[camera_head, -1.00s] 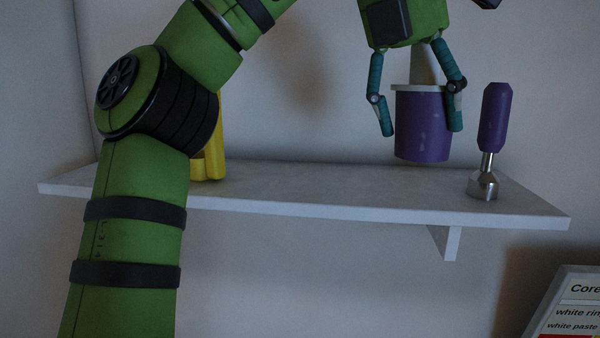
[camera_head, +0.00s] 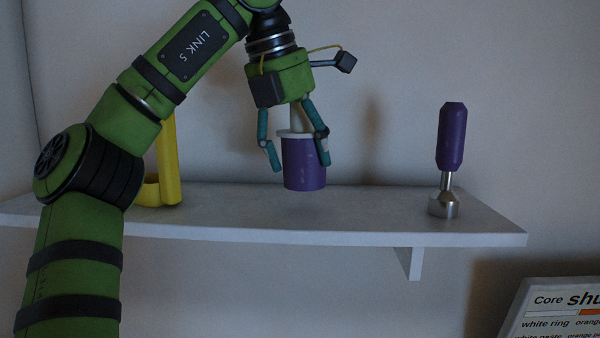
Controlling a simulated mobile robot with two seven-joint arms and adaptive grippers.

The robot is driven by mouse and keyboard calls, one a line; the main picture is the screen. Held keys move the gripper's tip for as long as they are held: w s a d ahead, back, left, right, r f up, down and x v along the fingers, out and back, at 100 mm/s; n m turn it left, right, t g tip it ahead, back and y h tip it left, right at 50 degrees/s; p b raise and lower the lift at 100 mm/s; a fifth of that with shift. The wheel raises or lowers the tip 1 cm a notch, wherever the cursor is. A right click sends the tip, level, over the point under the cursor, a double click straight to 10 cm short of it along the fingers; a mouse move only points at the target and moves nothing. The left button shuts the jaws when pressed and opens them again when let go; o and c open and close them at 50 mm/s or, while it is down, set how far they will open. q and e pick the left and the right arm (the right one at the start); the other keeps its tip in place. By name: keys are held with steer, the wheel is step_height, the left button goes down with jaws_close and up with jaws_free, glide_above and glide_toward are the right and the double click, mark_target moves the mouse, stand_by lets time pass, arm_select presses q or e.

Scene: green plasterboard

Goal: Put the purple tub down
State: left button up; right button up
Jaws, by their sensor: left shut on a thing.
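The purple tub (camera_head: 304,172) is upright, with a pale rim and a pale narrow piece rising from its top. My left gripper (camera_head: 296,155) comes down from above, shut on the tub, with one teal finger at its left and the other across its right side. The tub's base shows in front of the back part of the white shelf (camera_head: 340,222) and seems a little above its surface; contact cannot be told for sure. My right gripper is not in view.
A tool with a purple handle (camera_head: 452,138) and metal foot stands on the shelf's right part. A yellow object (camera_head: 168,165) stands at the left, partly behind my arm. The shelf between them is clear. A printed sign (camera_head: 560,310) is at lower right.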

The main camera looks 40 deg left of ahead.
mark_target(301, 175)
arm_select(q)
steer(key=f, duration=0.3)
steer(key=shift+s+d, duration=0.1)
steer(key=shift+d, duration=0.15)
steer(key=shift+f, duration=0.3)
steer(key=shift+a+f, duration=0.2)
steer(key=shift+a, duration=0.05)
steer(key=shift+d+f, duration=0.1)
steer(key=shift+d, duration=0.05)
steer(key=o, duration=1.4)
